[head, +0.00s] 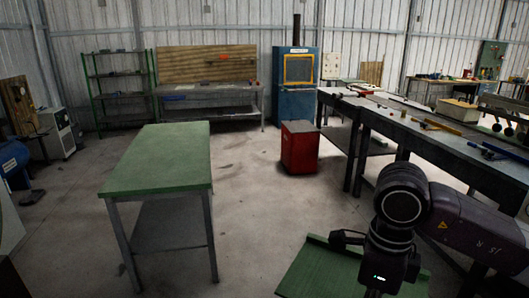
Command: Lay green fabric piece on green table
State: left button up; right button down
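The green table (157,160) stands left of the middle, with a flat, bare green top on grey legs and a lower grey shelf. A flat green piece (318,271), which looks like the green fabric piece, shows at the bottom edge right of the middle. It has a slightly raised far edge and is cut off by the frame. My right arm comes in from the right, and its dark gripper (378,262) is over the green piece. The fingertips are hidden, so I cannot tell whether they grip it. My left gripper is out of view.
A red cabinet (299,148) stands on the floor beyond the green piece. A long dark workbench (420,123) with tools runs along the right. A blue cabinet (295,98), a wooden-backed bench and a green shelf rack line the back wall. The concrete floor (250,215) between is clear.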

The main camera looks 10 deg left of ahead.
aim_at(181, 165)
jog(key=i+u, duration=0.5)
jog(key=i+l+u, duration=0.25)
jog(key=i+u, duration=0.25)
jog(key=i, duration=0.2)
jog(key=i+l+u, duration=1.3)
jog(key=l+u, duration=0.2)
jog(key=l, duration=0.35)
jog(key=i+l+u, duration=0.15)
jog(key=l+u, duration=0.35)
jog(key=l, duration=0.3)
